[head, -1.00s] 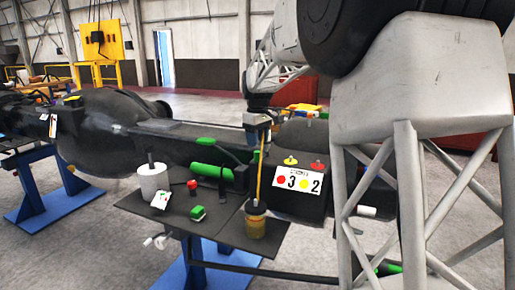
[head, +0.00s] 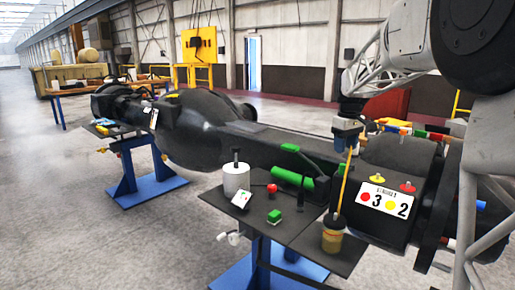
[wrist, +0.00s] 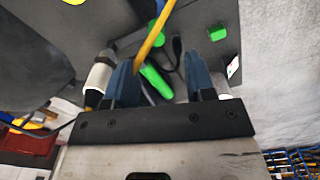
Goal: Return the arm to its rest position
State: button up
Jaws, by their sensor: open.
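My gripper (head: 348,138) is above the dark side table, over a small yellow-brown jar (head: 332,240). A thin yellow stick (head: 343,184) stands slanted out of the jar and reaches up to the gripper in the head view. In the wrist view the two blue fingers (wrist: 160,78) are apart. The yellow stick (wrist: 152,36) passes near the left finger there; I cannot tell whether it touches. My lattice arm comes in from the upper right of the head view.
A white cylinder (head: 236,179), a red button (head: 272,188) and a green block (head: 274,217) sit on the side table (head: 300,240). The big black casting (head: 260,140) runs behind. A numbered plate (head: 384,200) is right of the stick. Open floor (head: 60,220) lies at left.

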jog(key=s+a+m, duration=0.1)
jog(key=s+a, duration=0.5)
jog(key=s, duration=0.7)
jog(key=s+a+f+m+t, duration=0.1)
jog(key=s+a+f, duration=0.2)
jog(key=s, duration=0.8)
jog(key=s+a+f+m, duration=0.2)
jog(key=s+f, duration=0.3)
jog(key=s, duration=0.6)
jog(key=s+a+f+m+t, duration=0.1)
jog(key=s+a+f, duration=0.3)
jog(key=s, duration=0.6)
jog(key=shift+s+a+m+t, duration=0.3)
jog(key=shift+s+a, duration=0.1)
jog(key=shift+o, duration=0.3)
